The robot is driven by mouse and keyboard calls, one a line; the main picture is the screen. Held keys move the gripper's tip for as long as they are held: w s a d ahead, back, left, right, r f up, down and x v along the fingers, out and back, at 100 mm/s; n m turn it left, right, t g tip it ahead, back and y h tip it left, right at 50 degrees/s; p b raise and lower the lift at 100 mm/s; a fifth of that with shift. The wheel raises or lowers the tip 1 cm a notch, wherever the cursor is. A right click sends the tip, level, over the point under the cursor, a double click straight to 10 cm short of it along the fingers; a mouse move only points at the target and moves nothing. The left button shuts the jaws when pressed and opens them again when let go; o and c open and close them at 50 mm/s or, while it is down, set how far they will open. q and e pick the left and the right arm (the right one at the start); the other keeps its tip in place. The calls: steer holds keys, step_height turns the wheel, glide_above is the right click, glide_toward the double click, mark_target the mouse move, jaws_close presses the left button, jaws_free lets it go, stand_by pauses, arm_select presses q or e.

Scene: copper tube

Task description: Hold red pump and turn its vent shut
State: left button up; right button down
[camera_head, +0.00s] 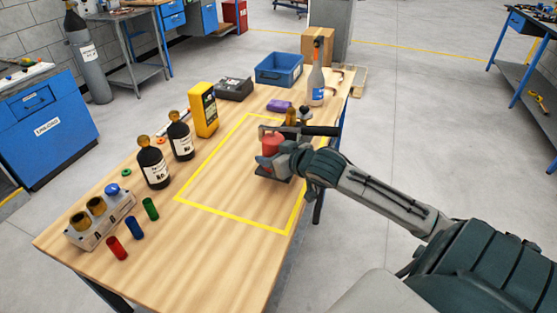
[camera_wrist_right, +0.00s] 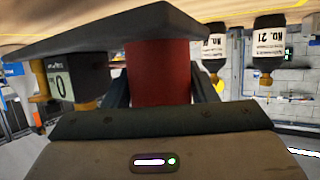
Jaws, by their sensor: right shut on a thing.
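The red pump (camera_head: 272,146) stands inside the yellow outlined area of the wooden table, near its right edge, on a dark base. My right gripper (camera_head: 268,163) reaches in from the right and is shut around the red body. In the right wrist view the red cylinder (camera_wrist_right: 158,70) sits between the two dark fingers (camera_wrist_right: 160,90), with the dark base plate (camera_wrist_right: 120,30) across the top of the picture. Brass parts (camera_head: 291,116) and a dark handle (camera_head: 320,131) show behind and above my gripper. The vent cannot be made out clearly. My left gripper is not in view.
Two black bottles (camera_head: 152,163), a yellow meter (camera_head: 203,110) and a grey block with brass fittings (camera_head: 100,218) stand at the left. A blue bin (camera_head: 279,70), a spray bottle (camera_head: 316,84) and a purple item (camera_head: 279,106) are farther back. The yellow area's front is clear.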

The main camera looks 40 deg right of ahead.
steer(key=shift+w+a+r, duration=0.2)
steer(key=shift+w+a, duration=0.05)
steer(key=shift+w+a+b, duration=0.3)
steer(key=shift+w+a, duration=0.35)
steer(key=shift+w, duration=0.1)
steer(key=w+a+p, duration=0.2)
steer(key=w+a, duration=0.5)
steer(key=w, duration=0.1)
stand_by(0.6)
steer(key=shift+w+f+b, duration=0.1)
steer(key=shift+f+b, duration=0.6)
steer(key=shift+f, duration=1.65)
stand_by(0.7)
steer(key=shift+f, duration=0.3)
steer(key=shift+a, duration=0.1)
